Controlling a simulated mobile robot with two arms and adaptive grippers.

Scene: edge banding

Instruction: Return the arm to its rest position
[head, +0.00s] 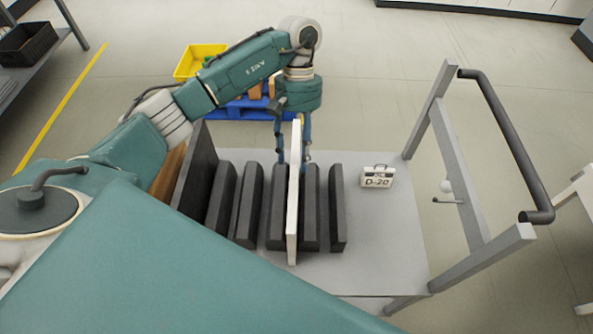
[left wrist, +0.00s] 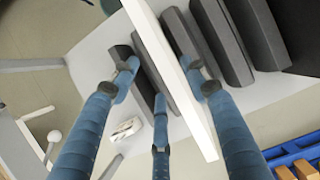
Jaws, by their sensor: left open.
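My left gripper (head: 293,152) is above the cart, its blue fingers pointing down on both sides of the top of a thin white board (head: 294,205). The board stands upright in a slot between dark grey upright blocks (head: 310,208). In the left wrist view, the gripper's fingers (left wrist: 160,95) are spread apart, and the white board (left wrist: 172,70) passes between them. Whether any finger touches the board cannot be told. My right gripper is in neither view.
Brown and dark panels (head: 197,165) lean at the rack's left. A yellow crate (head: 200,60) and a blue pallet (head: 240,109) lie behind.

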